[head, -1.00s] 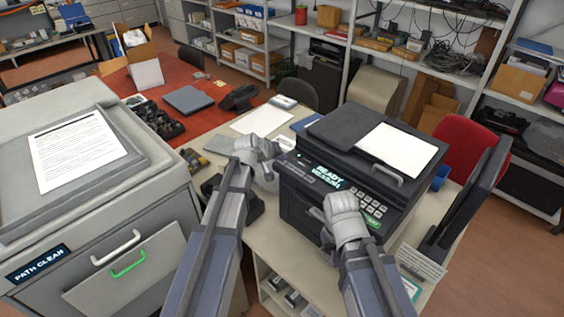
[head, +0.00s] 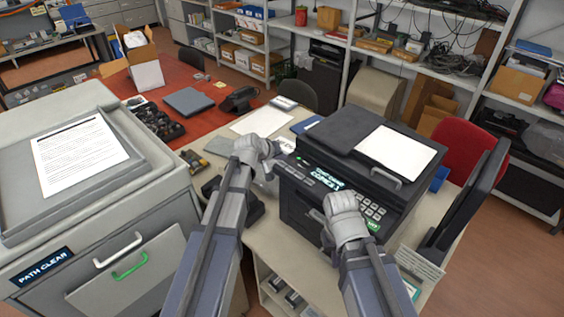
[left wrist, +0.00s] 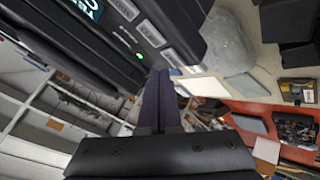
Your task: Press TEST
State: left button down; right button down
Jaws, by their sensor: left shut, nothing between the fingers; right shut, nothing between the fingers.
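The dark printer (head: 340,135) stands on the light desk, its control panel tilted towards me. Its lit display (head: 325,180) carries two lines; the lower one seems to read "COPIES 1". A row of small buttons lies left of the display; their labels are too small to read, so I cannot tell which is TEST. My left gripper (head: 272,158) is shut and empty at the panel's left end. In the left wrist view its fingertips (left wrist: 158,73) are close to the panel buttons (left wrist: 148,31) and a green light; contact is unclear. My right gripper (head: 335,205) is shut near the keypad (head: 372,209).
A green key (head: 373,225) is partly hidden beside my right gripper. A monitor (head: 465,205) stands right of the printer. A large grey machine (head: 75,225) with a "PATH CLEAR" sign fills the left. Papers (head: 262,121) lie on the desk behind my left gripper.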

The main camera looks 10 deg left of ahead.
aim_at(281, 166)
pick_arm(q)
notch_tip(281, 166, up, 5)
jog(key=p, duration=0.5)
dwell(0.5)
dwell(0.4)
jog(key=s+a+f+m+g+y, duration=0.1)
jog(key=s+f+m+g+y, duration=0.2)
jog(key=s, duration=1)
jog(key=s+a+f+m+g, duration=0.15)
jog(key=s+f+g, duration=0.3)
jog(key=s, duration=0.85)
jog(key=s+d+f+m+g+y+b, duration=0.1)
jog(key=s+d+f+m+b, duration=0.3)
jog(key=d+f+b, duration=0.8)
jog(key=shift+s+f+y+b, duration=0.3)
jog(key=shift+s+f+b, duration=0.25)
jog(key=shift+b, duration=0.4)
